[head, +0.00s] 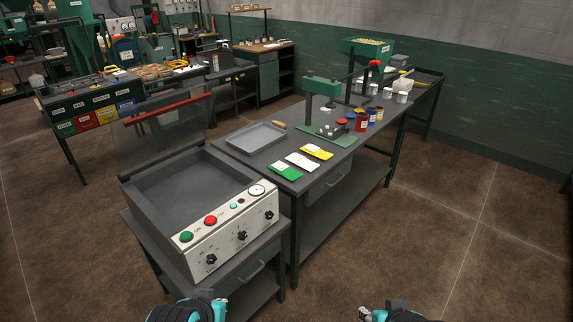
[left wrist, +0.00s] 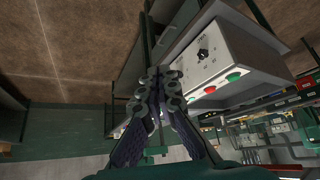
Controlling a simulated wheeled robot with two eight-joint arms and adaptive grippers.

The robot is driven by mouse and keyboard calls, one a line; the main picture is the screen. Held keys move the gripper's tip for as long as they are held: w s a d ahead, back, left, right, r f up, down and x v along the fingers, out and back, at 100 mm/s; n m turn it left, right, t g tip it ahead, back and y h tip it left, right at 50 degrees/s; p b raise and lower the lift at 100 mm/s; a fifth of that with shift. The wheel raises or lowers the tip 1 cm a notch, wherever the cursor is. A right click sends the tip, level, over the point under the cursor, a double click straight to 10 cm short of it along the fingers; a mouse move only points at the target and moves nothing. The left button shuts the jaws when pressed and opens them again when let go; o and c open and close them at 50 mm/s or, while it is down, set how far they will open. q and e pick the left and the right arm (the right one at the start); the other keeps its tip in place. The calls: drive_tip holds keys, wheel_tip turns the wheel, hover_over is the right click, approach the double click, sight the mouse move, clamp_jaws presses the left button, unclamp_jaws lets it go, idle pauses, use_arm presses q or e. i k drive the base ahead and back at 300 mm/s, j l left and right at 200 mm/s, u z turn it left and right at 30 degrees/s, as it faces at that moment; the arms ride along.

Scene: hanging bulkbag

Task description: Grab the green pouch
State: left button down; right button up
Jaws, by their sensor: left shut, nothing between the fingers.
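The green pouch (head: 286,171) with a white label lies flat at the near edge of the dark workbench (head: 262,160). A white pouch (head: 302,162) and a yellow pouch (head: 317,152) lie in a row beyond it. My left gripper (head: 200,305) is at the bottom edge of the head view, in front of the machine and well apart from the pouches. In the left wrist view its fingers (left wrist: 160,78) are together and empty. My right gripper (head: 372,314) only just shows at the bottom edge, and its finger state is unclear.
A machine with an open tray and a knobbed panel (head: 228,232) stands left of the pouches, its clear lid (head: 165,130) raised. A grey tray (head: 256,138), a green press (head: 322,88) and several small cans (head: 362,121) stand on the bench. The floor at right is clear.

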sight(284, 170)
drive_tip(key=i+l+z, duration=0.2)
drive_tip(key=i, duration=0.9)
drive_tip(key=i+l+z, duration=0.15)
drive_tip(key=i, duration=0.95)
